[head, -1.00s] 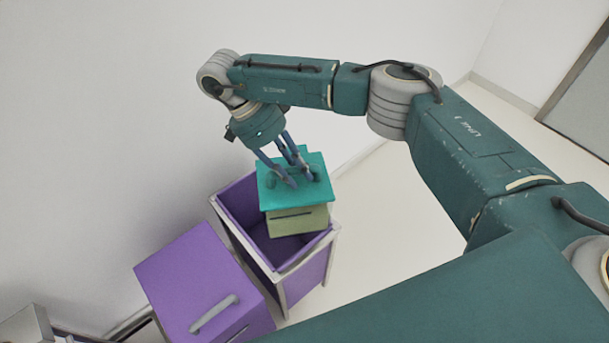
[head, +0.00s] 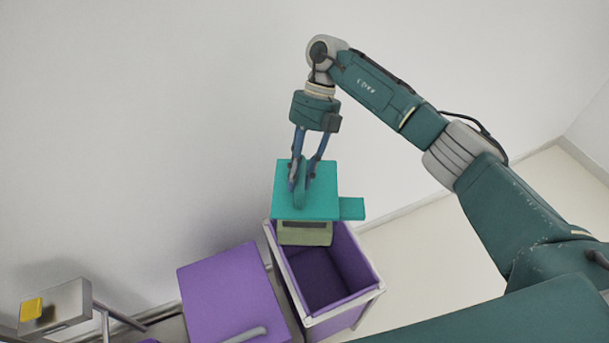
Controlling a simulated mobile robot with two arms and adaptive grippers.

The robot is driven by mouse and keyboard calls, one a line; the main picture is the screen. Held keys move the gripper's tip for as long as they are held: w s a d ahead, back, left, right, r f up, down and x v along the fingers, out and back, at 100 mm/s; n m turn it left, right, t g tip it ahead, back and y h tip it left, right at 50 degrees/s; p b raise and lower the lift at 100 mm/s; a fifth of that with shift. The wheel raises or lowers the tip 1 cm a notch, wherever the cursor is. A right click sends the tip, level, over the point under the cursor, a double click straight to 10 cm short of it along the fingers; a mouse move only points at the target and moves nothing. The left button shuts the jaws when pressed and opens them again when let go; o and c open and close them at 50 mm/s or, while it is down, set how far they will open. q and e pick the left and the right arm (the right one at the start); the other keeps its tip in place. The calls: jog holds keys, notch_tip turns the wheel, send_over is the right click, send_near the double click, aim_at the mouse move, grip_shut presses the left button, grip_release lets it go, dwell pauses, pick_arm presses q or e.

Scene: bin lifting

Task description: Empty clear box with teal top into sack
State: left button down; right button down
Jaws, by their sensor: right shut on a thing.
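The box has a flat teal top (head: 290,207) with a small teal tab at its right, and a pale olive body (head: 304,238) below. My right gripper (head: 301,188) points down and is shut on the handle on the teal top. The box hangs upright over the far rim of the open purple sack (head: 345,257), which sits in a pale frame. The sack's inside shows purple and looks empty where visible. The box's contents are hidden. My left gripper is not in view.
A purple lid or closed bin (head: 228,292) with a grey handle (head: 248,334) stands directly left of the sack. A grey box with a yellow part (head: 31,308) is at the far left. A white wall stands behind. Pale floor is clear to the right.

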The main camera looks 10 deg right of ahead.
aim_at(302, 231)
jog(key=shift+w+a+r+m+t, duration=0.35)
jog(key=shift+a+m, duration=0.1)
jog(key=shift+m, duration=0.15)
jog(key=shift+s+f+t+p, duration=0.15)
jog(key=shift+s+t+p, duration=0.3)
jog(key=shift+p, duration=0.15)
jog(key=shift+s+f+t, duration=0.35)
jog(key=shift+f+t, duration=0.05)
jog(key=shift+t, duration=0.1)
jog(key=shift+s+f+t+h, duration=0.35)
jog(key=shift+t+h, duration=0.05)
jog(key=shift+t, duration=0.2)
jog(key=shift+s+f+n+t+h+b, duration=0.35)
jog(key=shift+s+f+t+b, duration=0.3)
jog(key=shift+t, duration=0.35)
jog(key=s+f+t+b, duration=0.1)
jog(key=f+t+b, duration=0.1)
jog(key=b, duration=0.3)
jog(key=s+f+t+h+b, duration=0.1)
jog(key=s+f+t+b, duration=0.1)
jog(key=b, duration=0.3)
jog(key=s+f+t+h+b, duration=0.1)
jog(key=f+t+b, duration=0.1)
jog(key=b, duration=0.4)
jog(key=shift+s+f+n, duration=0.3)
jog(key=shift+f+n, duration=0.05)
jog(key=shift+f, duration=0.3)
jog(key=shift+s+f+t+h+b, duration=0.25)
jog(key=shift+s+f+t+b, duration=0.2)
jog(key=shift+t+b, duration=0.3)
